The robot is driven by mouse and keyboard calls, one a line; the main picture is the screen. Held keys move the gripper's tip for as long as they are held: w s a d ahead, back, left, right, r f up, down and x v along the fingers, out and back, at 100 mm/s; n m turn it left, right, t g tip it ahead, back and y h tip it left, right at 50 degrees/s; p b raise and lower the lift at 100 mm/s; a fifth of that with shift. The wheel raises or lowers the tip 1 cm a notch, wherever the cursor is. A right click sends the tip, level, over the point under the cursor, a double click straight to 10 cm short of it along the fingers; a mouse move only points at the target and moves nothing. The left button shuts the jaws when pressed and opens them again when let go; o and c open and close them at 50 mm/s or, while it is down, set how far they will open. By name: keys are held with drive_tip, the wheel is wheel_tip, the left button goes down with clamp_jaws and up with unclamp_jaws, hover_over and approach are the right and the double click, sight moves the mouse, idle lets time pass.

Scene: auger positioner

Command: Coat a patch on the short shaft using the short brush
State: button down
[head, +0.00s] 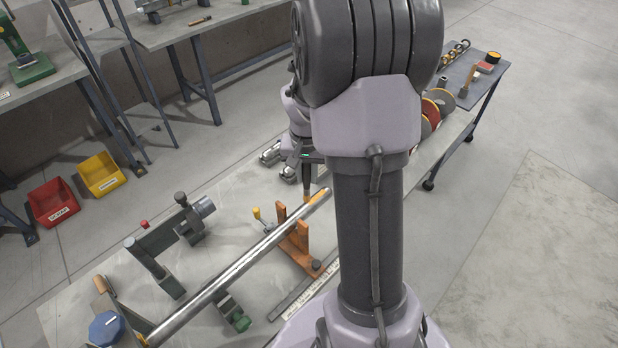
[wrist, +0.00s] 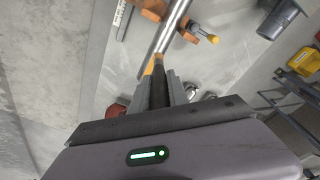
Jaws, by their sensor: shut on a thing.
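The shaft (head: 240,262) is a long, bright metal rod lying diagonally over the bench, with a yellow-orange section at its upper right end. It also shows in the wrist view (wrist: 171,28). An orange support (head: 297,240) stands under it near that end. My gripper (head: 306,163) is above the yellow-orange end, partly hidden behind my arm. It is shut on the short brush (wrist: 157,82), whose dark handle sits between the fingers. The brush (head: 307,187) points down with its tip at the shaft's end; I cannot tell whether they touch.
A dark grey fixture (head: 150,258) with a red knob stands left of the shaft. A blue knob (head: 107,328) is at the lower left. Several discs (head: 438,100) stand at the bench's far right. Red (head: 54,202) and yellow (head: 101,174) bins sit on the floor.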

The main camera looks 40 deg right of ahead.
sight(308, 165)
drive_tip(key=shift+d+r+p, duration=0.25)
drive_tip(key=shift+r+p, duration=0.35)
drive_tip(key=shift+r, duration=0.3)
drive_tip(key=shift+a+r+p, duration=0.15)
drive_tip(key=shift+r+p, duration=0.4)
drive_tip(key=shift+r, duration=0.2)
wheel_tip(308, 165, up, 2)
drive_tip(key=shift+s+r+p, duration=0.1)
drive_tip(key=shift+r+p, duration=0.1)
drive_tip(key=shift+p, duration=0.65)
